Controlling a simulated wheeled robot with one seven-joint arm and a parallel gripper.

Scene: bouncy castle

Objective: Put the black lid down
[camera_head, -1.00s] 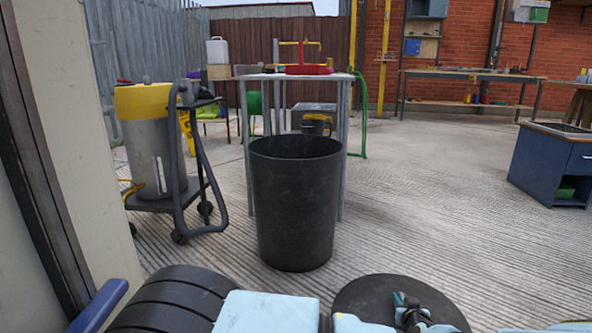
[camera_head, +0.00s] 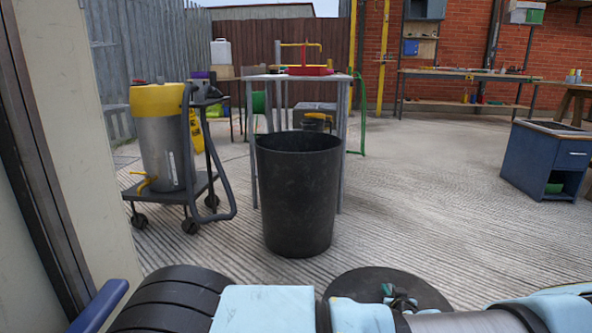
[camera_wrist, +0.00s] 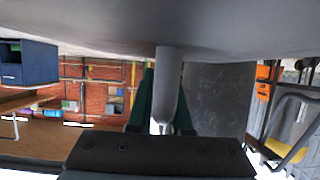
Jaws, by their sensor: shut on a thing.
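The black lid (camera_head: 430,290) is a round dark disc at the bottom of the head view, in front of the black bin. My gripper (camera_head: 402,298) is at the middle of the lid, with my arm covering the lid's near part. In the wrist view the lid (camera_wrist: 80,25) fills the top as a broad grey surface, with a rod-like handle (camera_wrist: 166,85) sticking out from it. My gripper's dark green fingers (camera_wrist: 163,112) are shut on this handle. What lies under the lid is hidden.
An open black bin (camera_head: 297,200) stands on the ridged concrete ground ahead. A wheeled trolley (camera_head: 195,190) with a yellow-topped metal drum is left of it. A table (camera_head: 300,77) stands behind it. A blue cabinet (camera_head: 545,160) is at the right. Ground between bin and cabinet is clear.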

